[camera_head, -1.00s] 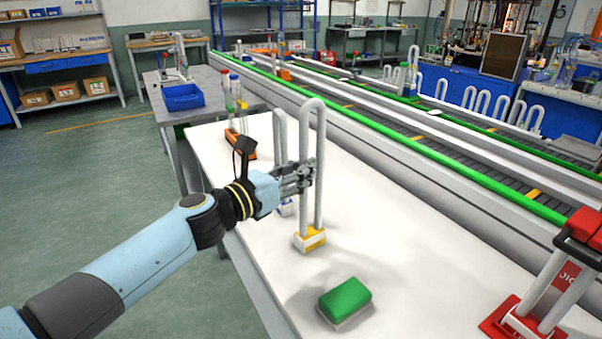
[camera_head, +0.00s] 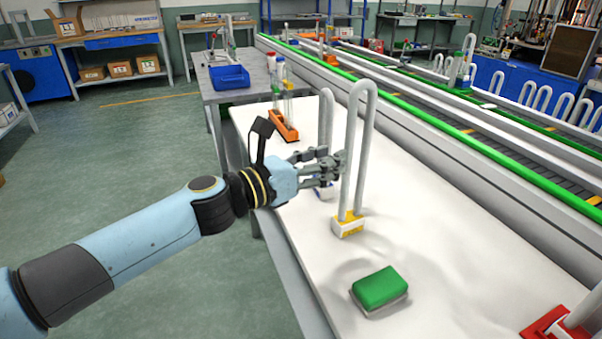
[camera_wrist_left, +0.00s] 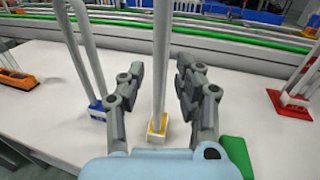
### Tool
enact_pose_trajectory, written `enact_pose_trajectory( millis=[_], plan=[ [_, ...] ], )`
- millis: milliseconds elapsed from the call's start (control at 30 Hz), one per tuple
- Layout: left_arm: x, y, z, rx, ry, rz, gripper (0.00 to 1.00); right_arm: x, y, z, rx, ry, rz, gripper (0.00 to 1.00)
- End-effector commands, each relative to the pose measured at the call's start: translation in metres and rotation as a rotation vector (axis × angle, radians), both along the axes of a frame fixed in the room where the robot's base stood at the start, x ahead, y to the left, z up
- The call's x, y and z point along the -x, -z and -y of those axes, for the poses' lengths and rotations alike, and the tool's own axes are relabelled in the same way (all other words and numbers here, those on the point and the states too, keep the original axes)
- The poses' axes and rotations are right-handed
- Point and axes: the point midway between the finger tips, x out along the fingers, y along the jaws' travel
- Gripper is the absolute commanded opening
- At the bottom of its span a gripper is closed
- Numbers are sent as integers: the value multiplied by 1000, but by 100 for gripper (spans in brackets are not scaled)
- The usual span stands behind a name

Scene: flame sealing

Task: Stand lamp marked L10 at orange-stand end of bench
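A tall white U-shaped lamp with a yellow-marked base (camera_head: 349,226) stands upright on the white bench (camera_head: 440,230); it also shows in the left wrist view (camera_wrist_left: 157,124). A similar lamp with a blue-marked base (camera_head: 326,112) stands behind my fingers, left of it in the wrist view (camera_wrist_left: 97,110). I cannot read either marking. The orange stand (camera_head: 284,126), holding tubes with coloured caps, is at the bench's far end. My left gripper (camera_head: 337,164) is open beside the yellow-based lamp's tube; in the wrist view, its spread fingers (camera_wrist_left: 160,65) flank that tube. My right gripper is out of view.
A green-topped block (camera_head: 380,288) lies nearer on the bench. A red stand (camera_head: 558,324) is at the near right. A conveyor with a green rail (camera_head: 470,148) runs along the bench's far side. Clear surface lies between the block and the conveyor.

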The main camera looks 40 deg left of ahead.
Motion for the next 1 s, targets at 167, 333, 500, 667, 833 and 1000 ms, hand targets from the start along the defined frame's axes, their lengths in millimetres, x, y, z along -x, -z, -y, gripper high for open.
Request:
enact_pose_trajectory(
  millis=[167, 333, 500, 667, 833, 1000],
  plan=[
    [45, 11, -11, -7, 5, -3, 34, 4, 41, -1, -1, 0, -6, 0],
    [54, 7, -19, -9, -3, 4, 34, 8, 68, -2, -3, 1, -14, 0],
    [62, 4, -19, -6, -1, 3, 34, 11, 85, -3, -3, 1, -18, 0],
    [65, 2, -18, -1, 1, 0, 34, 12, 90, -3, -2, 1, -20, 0],
    [64, 11, -24, -54, -16, 1, 34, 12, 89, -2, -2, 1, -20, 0],
    [60, 98, -68, -497, -83, -29, 34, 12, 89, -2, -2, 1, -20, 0]
  ],
)
